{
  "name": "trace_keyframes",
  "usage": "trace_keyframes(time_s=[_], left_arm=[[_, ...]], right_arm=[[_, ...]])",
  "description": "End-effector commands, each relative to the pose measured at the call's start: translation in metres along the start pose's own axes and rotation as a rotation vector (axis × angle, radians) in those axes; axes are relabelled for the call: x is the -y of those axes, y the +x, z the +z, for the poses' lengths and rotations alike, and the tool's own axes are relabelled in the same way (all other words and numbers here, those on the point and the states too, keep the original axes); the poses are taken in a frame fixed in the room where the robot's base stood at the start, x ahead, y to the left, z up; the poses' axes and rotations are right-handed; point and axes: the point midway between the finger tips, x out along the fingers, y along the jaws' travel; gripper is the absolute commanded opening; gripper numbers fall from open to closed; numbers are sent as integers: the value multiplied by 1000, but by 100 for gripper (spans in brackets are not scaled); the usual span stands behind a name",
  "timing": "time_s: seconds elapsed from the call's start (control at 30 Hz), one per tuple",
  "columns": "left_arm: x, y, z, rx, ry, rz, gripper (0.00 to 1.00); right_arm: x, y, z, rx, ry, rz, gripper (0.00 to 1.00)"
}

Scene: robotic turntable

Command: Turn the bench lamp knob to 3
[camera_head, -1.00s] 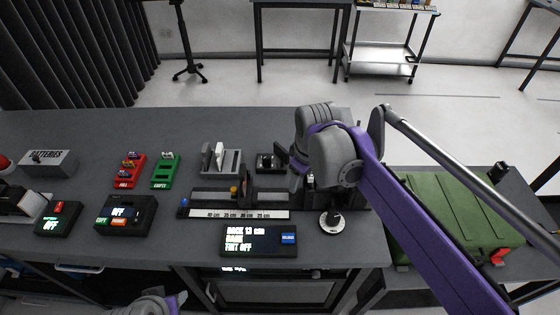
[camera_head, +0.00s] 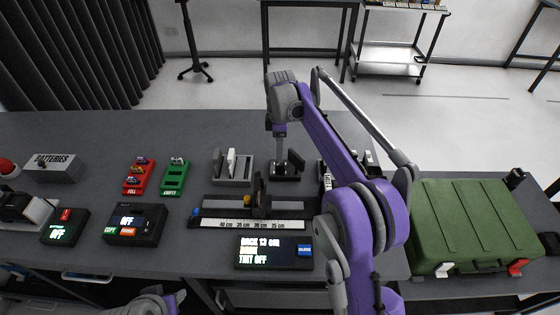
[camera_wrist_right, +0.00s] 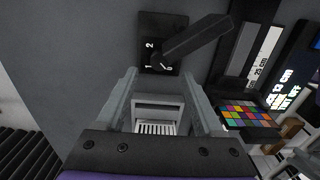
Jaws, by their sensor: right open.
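The lamp knob unit (camera_head: 289,177) is a small black block on the bench, mostly under my right gripper (camera_head: 280,140) in the head view. In the right wrist view, a dark plate (camera_wrist_right: 152,30) with white numerals, 1 and 2 among them, lies beyond the fingertips. A long black bar (camera_wrist_right: 200,40) reaches from the plate to the upper right. I cannot tell the setting. My right gripper shows open and empty in the wrist view (camera_wrist_right: 158,76), its fingers apart from the plate. Only grey and purple parts of my left arm show at the bottom; its gripper is not visible.
A rail with a scale strip (camera_head: 250,224) and a display box (camera_head: 274,252) lie in front of the knob unit. A grey slotted holder (camera_head: 233,181) stands to its left. A green case (camera_head: 470,220) is at right.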

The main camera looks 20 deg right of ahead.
Motion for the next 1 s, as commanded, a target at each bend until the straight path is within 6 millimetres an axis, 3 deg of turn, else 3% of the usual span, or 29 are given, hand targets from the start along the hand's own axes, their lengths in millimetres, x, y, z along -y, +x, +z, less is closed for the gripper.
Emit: trace_keyframes(time_s=[0.1, 0.3, 0.7, 1.0], left_arm=[[0, 2, 2, 2, 0, 0, 50], [0, 3, 3, 2, 0, 0, 50], [0, 3, 3, 3, 0, 0, 50], [0, 3, 3, 2, 0, 0, 50]], right_arm=[[0, 24, 0, 0, 1, 0, 69], [0, 50, 0, 0, 1, 1, 69], [0, 58, 0, 0, 2, 1, 69], [0, 58, 0, 0, 2, 1, 17]])
